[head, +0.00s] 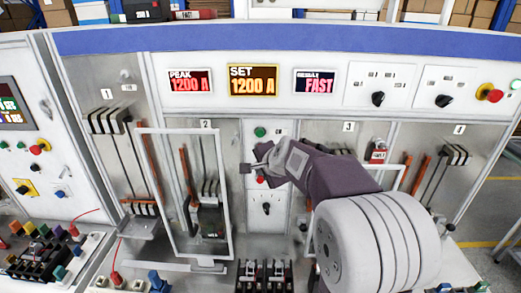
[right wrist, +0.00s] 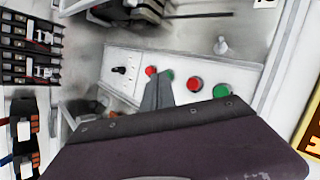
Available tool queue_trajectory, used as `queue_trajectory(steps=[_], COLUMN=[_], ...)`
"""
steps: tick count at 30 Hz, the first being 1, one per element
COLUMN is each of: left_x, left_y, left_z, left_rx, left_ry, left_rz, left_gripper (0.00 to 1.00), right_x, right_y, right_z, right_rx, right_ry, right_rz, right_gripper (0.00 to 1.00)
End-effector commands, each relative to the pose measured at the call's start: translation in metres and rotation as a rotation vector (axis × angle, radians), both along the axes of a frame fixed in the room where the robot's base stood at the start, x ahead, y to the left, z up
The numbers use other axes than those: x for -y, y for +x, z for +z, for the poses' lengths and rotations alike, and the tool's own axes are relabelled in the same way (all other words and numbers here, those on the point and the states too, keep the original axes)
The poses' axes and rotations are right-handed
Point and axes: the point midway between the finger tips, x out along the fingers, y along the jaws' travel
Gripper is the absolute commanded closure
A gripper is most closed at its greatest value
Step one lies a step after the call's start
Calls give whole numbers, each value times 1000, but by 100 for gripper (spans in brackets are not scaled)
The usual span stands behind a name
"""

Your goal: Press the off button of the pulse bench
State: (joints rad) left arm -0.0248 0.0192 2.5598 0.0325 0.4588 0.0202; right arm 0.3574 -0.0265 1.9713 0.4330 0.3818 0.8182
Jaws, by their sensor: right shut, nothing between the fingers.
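The pulse bench's narrow centre panel (head: 251,222) carries a green button (head: 260,132) at the top, a red button (head: 261,180) and a black knob (head: 266,208) lower down. My right gripper (head: 250,168) is shut and empty in front of this panel, hiding its middle. In the right wrist view the gripper's fingers (right wrist: 158,88) point at the panel's row of buttons. A larger red button (right wrist: 195,83) and a green button (right wrist: 222,90) show right of the fingers. A smaller red button (right wrist: 151,71) is by the fingertips. I cannot tell contact or read labels. My left gripper is out of view.
Displays above read PEAK 1200 A (head: 190,81), SET 1200 A (head: 252,80) and FAST (head: 315,82). A clear framed door (head: 138,190) stands open left of the panel. A red emergency knob (head: 494,95) is at far right. Black breakers (head: 264,274) stand below.

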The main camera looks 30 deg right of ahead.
Motion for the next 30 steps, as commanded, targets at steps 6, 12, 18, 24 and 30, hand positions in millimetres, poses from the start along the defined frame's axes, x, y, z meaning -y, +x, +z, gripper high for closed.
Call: queue_trajectory(steps=[6,12,18,24,30], left_x=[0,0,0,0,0], left_y=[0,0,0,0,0], left_z=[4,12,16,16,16], left_rx=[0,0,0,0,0], left_ry=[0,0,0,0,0], left_rz=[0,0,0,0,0], left_gripper=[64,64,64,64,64], right_x=[17,31,40,42,42], right_y=[27,51,65,68,68], right_z=[0,2,1,-1,-1], right_rx=[-1,0,0,0,0], right_ry=[2,1,0,0,0], right_rz=[-1,-1,0,0,0], right_gripper=[100,100,100,100,100])
